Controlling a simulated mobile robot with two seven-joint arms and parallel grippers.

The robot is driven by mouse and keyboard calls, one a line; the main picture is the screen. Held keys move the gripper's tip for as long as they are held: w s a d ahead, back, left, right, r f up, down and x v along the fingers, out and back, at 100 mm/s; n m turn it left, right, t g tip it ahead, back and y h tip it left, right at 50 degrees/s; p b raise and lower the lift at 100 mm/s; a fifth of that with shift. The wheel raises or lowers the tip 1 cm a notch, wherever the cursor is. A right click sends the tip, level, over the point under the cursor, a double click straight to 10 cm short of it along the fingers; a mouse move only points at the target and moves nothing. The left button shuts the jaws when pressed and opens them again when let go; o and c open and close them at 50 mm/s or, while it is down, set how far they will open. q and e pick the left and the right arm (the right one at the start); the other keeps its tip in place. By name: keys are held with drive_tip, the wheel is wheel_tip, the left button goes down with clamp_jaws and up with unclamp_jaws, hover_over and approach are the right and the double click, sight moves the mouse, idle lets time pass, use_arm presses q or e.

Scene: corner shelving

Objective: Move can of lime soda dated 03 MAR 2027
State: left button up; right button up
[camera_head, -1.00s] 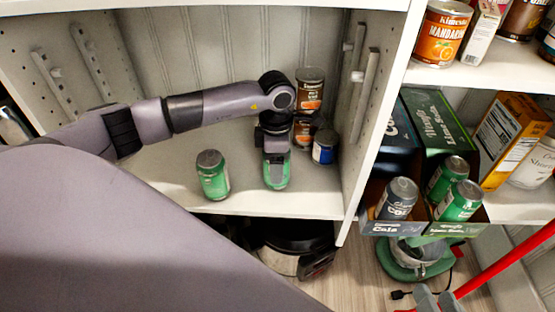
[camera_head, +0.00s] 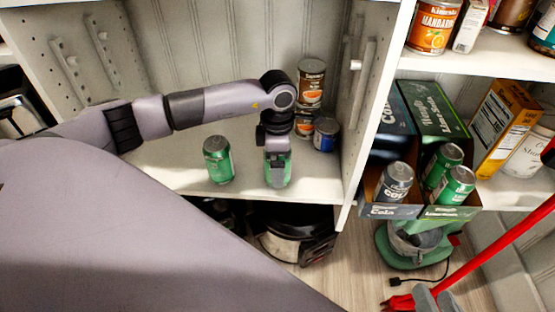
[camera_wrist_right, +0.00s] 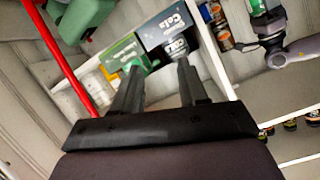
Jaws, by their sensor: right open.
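A green soda can (camera_head: 219,162) stands upright on the white corner shelf. Another green can (camera_head: 284,172) is at my left gripper (camera_head: 277,160), partly hidden behind its fingers; whether they are closed on it is unclear. Two more green cans (camera_head: 442,164) (camera_head: 455,188) are in the open lime soda box (camera_head: 432,110) on the right shelf. No date is readable on any can.
A grey cola can (camera_head: 395,183) is in the cola box (camera_head: 385,211) beside the lime soda box. Orange-labelled cans (camera_head: 311,84) and a blue can (camera_head: 325,135) stand behind my left gripper. A red pole (camera_head: 500,245) slants across the lower right. A green appliance (camera_head: 405,248) is below.

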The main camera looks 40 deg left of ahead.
use_arm(q)
wheel_tip(320, 180, up, 7)
drive_tip(key=shift+f+p, duration=0.2)
drive_tip(key=shift+p, duration=1)
drive_tip(key=shift+r, duration=0.3)
use_arm(e)
drive_tip(key=shift+s+d+h, duration=0.2)
drive_tip(key=shift+d+h, duration=0.15)
drive_tip(key=shift+d, duration=0.2)
drive_tip(key=shift+s+d+h, duration=0.2)
drive_tip(key=shift+d+h, duration=0.15)
drive_tip(key=shift+d, duration=0.15)
